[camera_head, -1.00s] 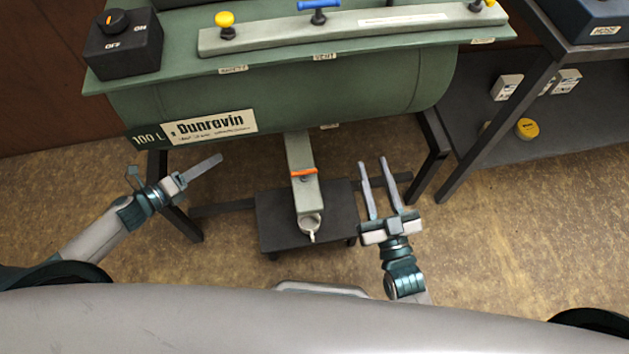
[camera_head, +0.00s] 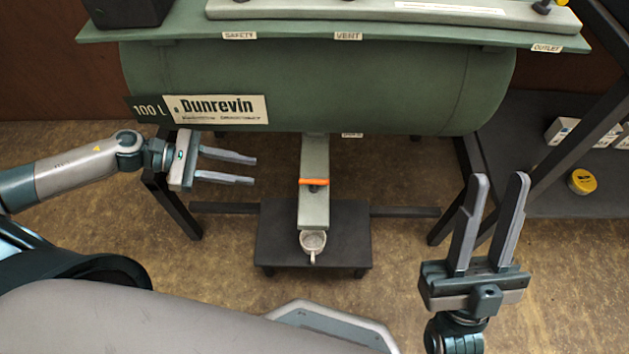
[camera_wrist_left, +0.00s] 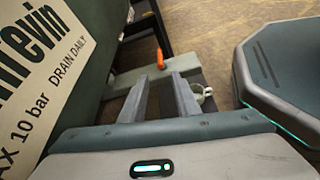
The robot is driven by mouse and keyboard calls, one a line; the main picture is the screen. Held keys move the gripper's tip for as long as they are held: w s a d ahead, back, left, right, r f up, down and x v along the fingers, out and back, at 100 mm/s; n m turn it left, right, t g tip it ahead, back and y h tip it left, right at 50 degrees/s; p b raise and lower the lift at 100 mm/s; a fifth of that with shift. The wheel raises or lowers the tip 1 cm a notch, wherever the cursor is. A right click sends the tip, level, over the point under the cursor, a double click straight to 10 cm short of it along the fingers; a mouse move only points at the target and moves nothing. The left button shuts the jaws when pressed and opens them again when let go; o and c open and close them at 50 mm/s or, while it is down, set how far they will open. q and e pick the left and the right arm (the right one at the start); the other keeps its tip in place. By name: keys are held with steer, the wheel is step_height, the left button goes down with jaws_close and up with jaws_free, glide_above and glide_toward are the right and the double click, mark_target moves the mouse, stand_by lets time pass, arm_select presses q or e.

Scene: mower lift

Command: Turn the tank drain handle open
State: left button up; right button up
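The orange drain handle (camera_head: 313,182) lies crosswise on the grey-green drain fitting (camera_head: 314,205) below the green tank (camera_head: 330,85). It also shows in the left wrist view (camera_wrist_left: 162,58), beyond my left fingertips. My left gripper (camera_head: 254,170) is open and empty, to the left of the handle and apart from it, with its fingers pointing right. In the left wrist view its two fingers (camera_wrist_left: 163,78) are spread with nothing between them. My right gripper (camera_head: 497,178) is open and empty at the right, its fingers pointing up in the picture.
A small cup (camera_head: 313,243) stands on a low black stand (camera_head: 275,250) under the drain fitting. Black frame legs (camera_head: 172,205) flank the tank. A shelf (camera_head: 545,180) with a yellow tin (camera_head: 581,181) is at right. Floor on both sides is open.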

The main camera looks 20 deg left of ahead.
mark_target(306, 180)
arm_select(q)
steer(key=shift+d, duration=0.1)
steer(key=x, duration=1.7)
steer(key=shift+w+d, duration=0.1)
jaws_close()
